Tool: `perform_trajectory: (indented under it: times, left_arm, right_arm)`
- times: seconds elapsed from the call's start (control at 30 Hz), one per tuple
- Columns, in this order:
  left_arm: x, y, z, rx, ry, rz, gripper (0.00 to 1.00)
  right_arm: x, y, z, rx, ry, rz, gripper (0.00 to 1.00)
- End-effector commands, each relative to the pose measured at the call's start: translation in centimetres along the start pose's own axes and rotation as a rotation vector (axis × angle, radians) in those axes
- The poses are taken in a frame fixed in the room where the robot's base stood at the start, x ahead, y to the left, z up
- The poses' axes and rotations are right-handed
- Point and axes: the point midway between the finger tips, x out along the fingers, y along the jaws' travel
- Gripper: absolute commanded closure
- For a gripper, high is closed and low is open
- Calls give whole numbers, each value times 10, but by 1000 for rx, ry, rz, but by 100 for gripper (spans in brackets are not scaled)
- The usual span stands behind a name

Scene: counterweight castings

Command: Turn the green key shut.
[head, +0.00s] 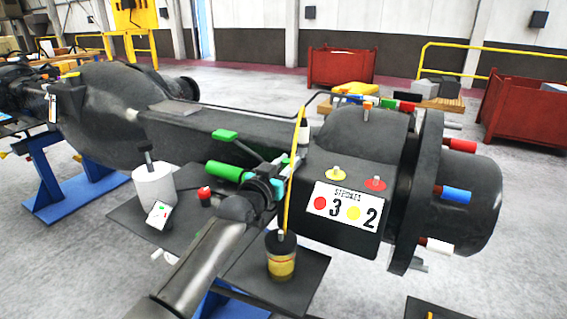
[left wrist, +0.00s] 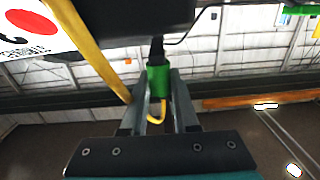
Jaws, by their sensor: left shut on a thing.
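My left gripper (left wrist: 160,80) is shut on the green key (left wrist: 159,80), with one grey finger on each side of it. A dark stem joins the key's upper end to a dark body above. In the head view my left gripper (head: 268,182) is beside the dark machine (head: 355,158), left of the number plate. I cannot tell which green part there is the held key. My right gripper is not in view.
A yellow rod (head: 294,170) rises close to my gripper and also passes left of the fingers in the wrist view (left wrist: 90,45). A white pot (head: 153,187) and a dark-and-yellow can (head: 281,262) stand nearby. The number plate (head: 341,207) faces front.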

Motion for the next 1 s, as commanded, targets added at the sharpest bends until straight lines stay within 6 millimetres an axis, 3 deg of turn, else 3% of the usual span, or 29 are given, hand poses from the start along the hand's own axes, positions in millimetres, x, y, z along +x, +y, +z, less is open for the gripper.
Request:
perform_trajectory:
  times: [0.27, 0.3, 0.53, 1.0]
  left_arm:
    - [0, 2, 0, -2, 0, 3, 100]
    - [0, 2, 0, -2, 0, 4, 68]
    - [0, 1, 0, -2, 0, 2, 43]
    - [-9, 1, 1, -4, -1, 2, 42]
  right_arm:
    - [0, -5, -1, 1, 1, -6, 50]
    - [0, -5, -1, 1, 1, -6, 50]
    - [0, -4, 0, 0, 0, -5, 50]
    - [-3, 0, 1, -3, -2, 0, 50]
